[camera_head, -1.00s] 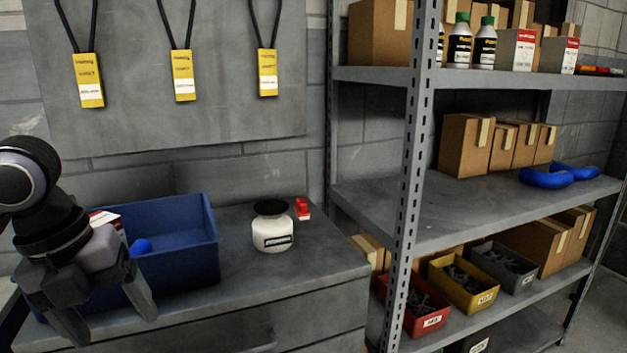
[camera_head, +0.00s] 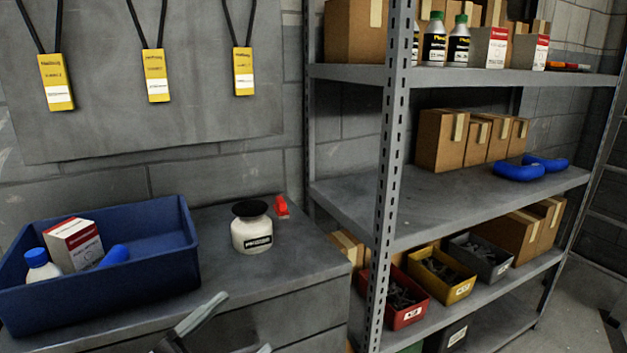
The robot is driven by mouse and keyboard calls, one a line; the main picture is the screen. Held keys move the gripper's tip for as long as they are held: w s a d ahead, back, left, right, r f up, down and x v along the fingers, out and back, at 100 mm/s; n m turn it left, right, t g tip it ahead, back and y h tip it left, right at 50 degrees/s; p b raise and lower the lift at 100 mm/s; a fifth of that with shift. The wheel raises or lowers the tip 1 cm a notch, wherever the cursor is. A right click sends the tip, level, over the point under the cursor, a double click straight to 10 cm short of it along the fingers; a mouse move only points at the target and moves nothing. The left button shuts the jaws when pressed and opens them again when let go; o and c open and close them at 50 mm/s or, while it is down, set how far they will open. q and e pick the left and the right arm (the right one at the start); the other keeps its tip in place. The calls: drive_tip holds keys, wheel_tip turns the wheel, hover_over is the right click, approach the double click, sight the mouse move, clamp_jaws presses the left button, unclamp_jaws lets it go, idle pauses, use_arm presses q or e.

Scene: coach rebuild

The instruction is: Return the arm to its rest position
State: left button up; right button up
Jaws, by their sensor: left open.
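My left gripper (camera_head: 222,332) is at the bottom edge of the head view, in front of the workbench. Only its fingers and a bit of its body show; they stand apart with nothing between them. The rest of the left arm is out of the picture. My right gripper is not in view.
A blue bin (camera_head: 165,277) on the workbench (camera_head: 220,285) holds a white box, a blue-capped bottle and a blue item. A white jar (camera_head: 252,235) with a black lid and a small red object (camera_head: 282,206) stand to its right. A metal shelving unit (camera_head: 384,190) with boxes is at the right.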

use_arm(q)
drive_tip(key=w+a+f+n+t+y, duration=0.1)
drive_tip(key=a+f+n+t+y, duration=0.3)
drive_tip(key=f+n+y, duration=0.5)
drive_tip(key=s+a+f+n+g+y, duration=0.3)
drive_tip(key=s+f, duration=0.3)
drive_tip(key=f, duration=0.5)
drive_tip(key=s+a+f+n+g+y, duration=0.3)
drive_tip(key=s+f, duration=0.4)
drive_tip(key=f, duration=0.4)
drive_tip(key=shift+s+f+n+g+y+p, duration=0.15)
drive_tip(key=shift+f+n+g+y+p, duration=0.2)
drive_tip(key=shift+g+y, duration=0.4)
